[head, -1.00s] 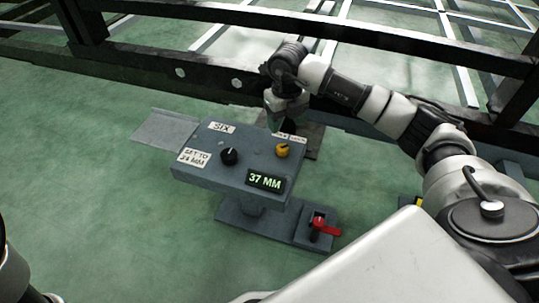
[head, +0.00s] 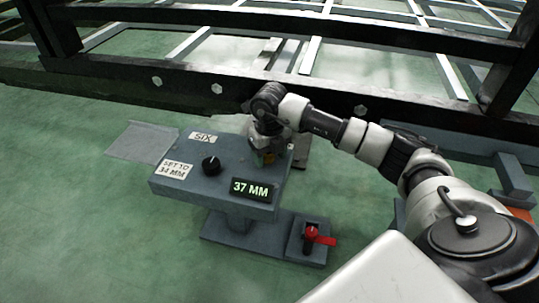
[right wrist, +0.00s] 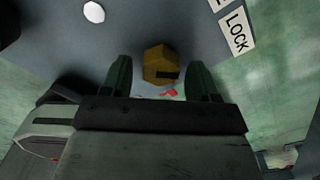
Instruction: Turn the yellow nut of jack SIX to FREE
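Jack SIX is a grey box (head: 222,187) on a stand, with a SIX label (head: 202,138). Its yellow nut (right wrist: 158,62) shows in the right wrist view as a faceted knob with a dark slot. A LOCK label (right wrist: 237,32) is to its right; the FREE label is not readable. My right gripper (right wrist: 158,80) is open, with one finger on each side of the nut and visible gaps. In the head view, my right gripper (head: 266,153) is over the nut's corner of the box and mostly hides the nut. My left gripper is out of view.
The box also carries a black dial (head: 211,166), a SET TO 34 MM label (head: 174,169) and a display (head: 252,190) reading 37 MM. A red lever (head: 313,236) is on the low base. Dark chassis beams (head: 200,85) run behind.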

